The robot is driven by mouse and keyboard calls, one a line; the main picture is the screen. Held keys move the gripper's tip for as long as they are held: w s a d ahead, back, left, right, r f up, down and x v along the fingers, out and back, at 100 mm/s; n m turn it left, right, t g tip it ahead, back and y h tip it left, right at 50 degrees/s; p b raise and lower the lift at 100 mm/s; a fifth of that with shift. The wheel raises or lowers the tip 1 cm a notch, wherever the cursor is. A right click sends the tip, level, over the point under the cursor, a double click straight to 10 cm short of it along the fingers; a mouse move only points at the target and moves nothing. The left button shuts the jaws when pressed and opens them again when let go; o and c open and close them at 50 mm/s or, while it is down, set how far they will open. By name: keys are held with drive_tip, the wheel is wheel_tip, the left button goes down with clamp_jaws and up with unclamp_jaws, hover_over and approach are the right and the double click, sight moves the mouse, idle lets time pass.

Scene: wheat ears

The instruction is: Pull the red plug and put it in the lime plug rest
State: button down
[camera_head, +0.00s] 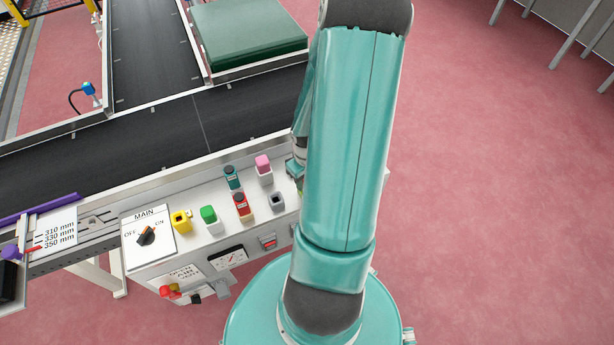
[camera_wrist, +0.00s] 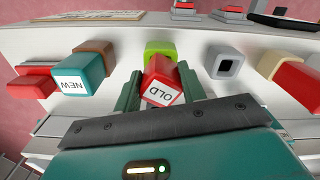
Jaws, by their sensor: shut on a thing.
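In the wrist view the red plug (camera_wrist: 163,80), with a white face marked OLD, is between the two teal fingers of my gripper (camera_wrist: 161,90), which is shut on it. The lime plug rest (camera_wrist: 160,47) shows directly behind the red plug and is partly hidden by it. I cannot tell whether the plug touches the rest or sits in it.
A teal plug marked NEW (camera_wrist: 83,78) is at the left, by a brown block (camera_wrist: 97,52). A grey socket (camera_wrist: 225,63) stands to the right.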

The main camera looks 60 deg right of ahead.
drive_tip(key=shift+f, duration=0.25)
drive_tip(key=shift+f, duration=0.25)
drive_tip(key=c, duration=0.7)
unclamp_jaws()
drive_tip(key=shift+c, duration=0.2)
drive_tip(key=shift+r, duration=0.15)
wheel_tip(320, 180, up, 14)
drive_tip(key=shift+f, duration=0.2)
